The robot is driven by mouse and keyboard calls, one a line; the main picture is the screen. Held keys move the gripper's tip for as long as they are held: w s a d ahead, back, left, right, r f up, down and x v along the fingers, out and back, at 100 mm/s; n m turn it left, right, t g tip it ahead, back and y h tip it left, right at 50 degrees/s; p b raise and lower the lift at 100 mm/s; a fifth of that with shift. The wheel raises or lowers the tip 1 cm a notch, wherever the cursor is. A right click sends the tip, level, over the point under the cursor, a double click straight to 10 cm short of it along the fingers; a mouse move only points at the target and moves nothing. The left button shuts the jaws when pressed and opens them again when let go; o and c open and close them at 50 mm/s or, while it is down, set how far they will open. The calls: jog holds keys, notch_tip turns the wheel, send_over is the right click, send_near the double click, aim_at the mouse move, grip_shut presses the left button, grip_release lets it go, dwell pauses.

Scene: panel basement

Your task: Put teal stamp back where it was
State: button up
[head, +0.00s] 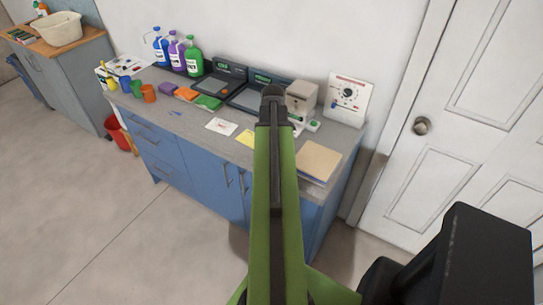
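My green arm reaches forward across the blue cabinet's grey worktop (190,116). The dark end of my gripper (272,92) is in front of the dark devices at the back. Its fingers cannot be made out, so I cannot tell whether it is open, shut or holding anything. I cannot pick out a teal stamp for certain. A small green-and-white item (314,126) lies just right of the arm, too small to identify. The arm hides part of the worktop.
Blue, purple and green bottles (193,56) stand at the back left. A beige box (301,97), a dial panel (347,99) and a tan folder (319,160) are on the right. Open floor lies in front.

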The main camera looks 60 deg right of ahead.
jog(key=shift+s+f, duration=0.1)
jog(key=shift+f, duration=0.35)
jog(key=o, duration=1.1)
jog(key=shift+c, duration=0.2)
notch_tip(320, 180, up, 12)
jog(key=p, duration=1.2)
